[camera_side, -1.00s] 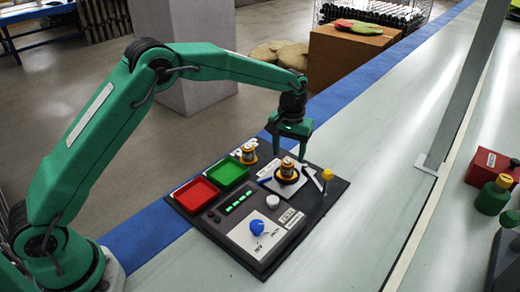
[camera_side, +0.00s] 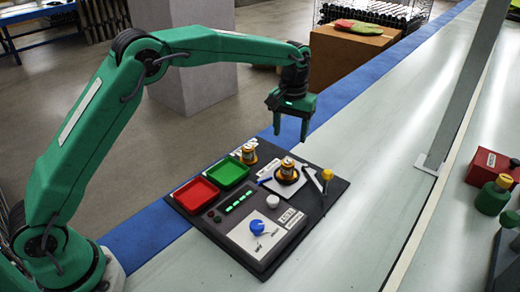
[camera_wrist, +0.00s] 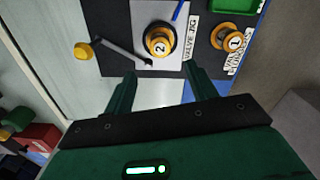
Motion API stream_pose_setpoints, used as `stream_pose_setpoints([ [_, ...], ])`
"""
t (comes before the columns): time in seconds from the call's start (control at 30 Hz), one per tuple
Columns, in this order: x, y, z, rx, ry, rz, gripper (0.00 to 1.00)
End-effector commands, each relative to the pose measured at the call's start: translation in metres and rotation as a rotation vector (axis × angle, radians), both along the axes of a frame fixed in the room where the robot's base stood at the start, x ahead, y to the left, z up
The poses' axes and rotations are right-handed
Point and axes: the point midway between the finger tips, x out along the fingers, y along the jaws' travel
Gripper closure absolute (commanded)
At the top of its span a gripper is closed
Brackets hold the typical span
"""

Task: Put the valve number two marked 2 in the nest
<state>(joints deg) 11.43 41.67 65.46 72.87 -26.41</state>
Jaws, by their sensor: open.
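The valve marked 2 (camera_wrist: 159,44) is orange with a pale numbered top. It stands upright in the dark ring of the nest on the white plate (camera_wrist: 143,15) labelled VALVE JIG. In the side view this valve (camera_side: 287,167) stands on the board below and left of my gripper. My gripper (camera_side: 291,138) is open and empty, raised above the board's back edge. Its two fingers (camera_wrist: 160,85) also show apart in the wrist view, with nothing between them. A second valve, marked 1 (camera_wrist: 233,40), stands in its own spot beside the jig.
A red box (camera_side: 488,167) stands far right.

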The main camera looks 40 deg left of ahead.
Motion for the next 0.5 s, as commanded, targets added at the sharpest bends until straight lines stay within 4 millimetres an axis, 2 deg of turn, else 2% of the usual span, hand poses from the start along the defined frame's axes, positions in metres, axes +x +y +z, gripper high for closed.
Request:
stream_pose_setpoints([
  [0.27,-0.002,0.001,0.003,0.000,-0.003,-0.001,0.43],
  [0.5,-0.016,0.011,0.028,-0.007,-0.036,-0.016,0.43],
])
